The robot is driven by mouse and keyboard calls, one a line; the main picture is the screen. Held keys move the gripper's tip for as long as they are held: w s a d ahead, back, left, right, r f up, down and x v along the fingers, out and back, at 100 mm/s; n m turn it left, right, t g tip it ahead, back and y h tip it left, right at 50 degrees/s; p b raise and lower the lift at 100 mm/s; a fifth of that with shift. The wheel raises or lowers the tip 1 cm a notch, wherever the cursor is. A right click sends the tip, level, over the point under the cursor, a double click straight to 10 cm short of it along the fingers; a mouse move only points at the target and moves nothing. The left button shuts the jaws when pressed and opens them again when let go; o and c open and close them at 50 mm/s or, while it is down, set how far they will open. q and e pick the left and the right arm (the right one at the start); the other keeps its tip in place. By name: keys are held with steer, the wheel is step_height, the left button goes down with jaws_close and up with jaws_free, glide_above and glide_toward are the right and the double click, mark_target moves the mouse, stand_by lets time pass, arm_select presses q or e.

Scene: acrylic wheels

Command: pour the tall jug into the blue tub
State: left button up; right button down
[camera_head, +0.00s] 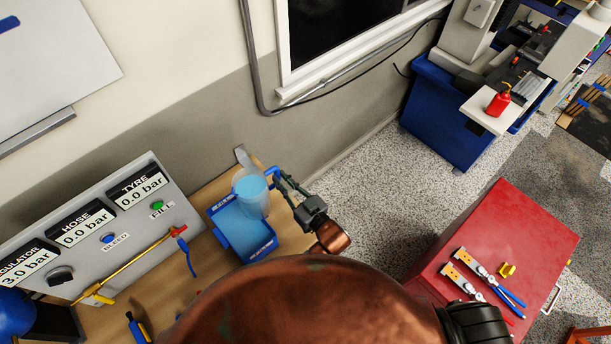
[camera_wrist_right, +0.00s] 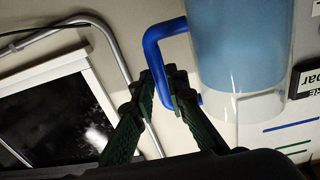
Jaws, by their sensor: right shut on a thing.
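The tall jug (camera_head: 252,193) is clear with a blue handle and holds light blue liquid. In the head view it stands over the far right part of the blue tub (camera_head: 242,232); I cannot tell whether it touches the tub. My right gripper (camera_head: 279,178) is shut on the jug's blue handle. In the right wrist view the jug (camera_wrist_right: 240,50) fills the upper right, with the gripper fingers (camera_wrist_right: 172,95) around the handle (camera_wrist_right: 158,35). The tub's inside looks light blue, and part of it is hidden behind the jug. My left gripper is not in view.
A gauge panel (camera_head: 110,220) stands left of the tub on the wooden bench (camera_head: 185,270). A yellow lance (camera_head: 130,262) and a blue-handled tool (camera_head: 137,328) are nearby. A red cabinet (camera_head: 510,240) with tools stands at right. The wall (camera_head: 200,130) is close behind the jug.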

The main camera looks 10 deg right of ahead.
steer(key=a+p, duration=0.1)
steer(key=w+a+y+p, duration=0.1)
steer(key=a+r+n+g+p, duration=0.1)
steer(key=shift+w+y+p, duration=0.25)
steer(key=shift+y+p, duration=0.05)
steer(key=shift+w+a+f+p, duration=0.15)
steer(key=shift+w+a+p, duration=0.1)
steer(key=shift+p, duration=0.25)
steer(key=shift+f+n, duration=0.15)
steer(key=shift+n, duration=0.15)
steer(key=shift+p, duration=0.3)
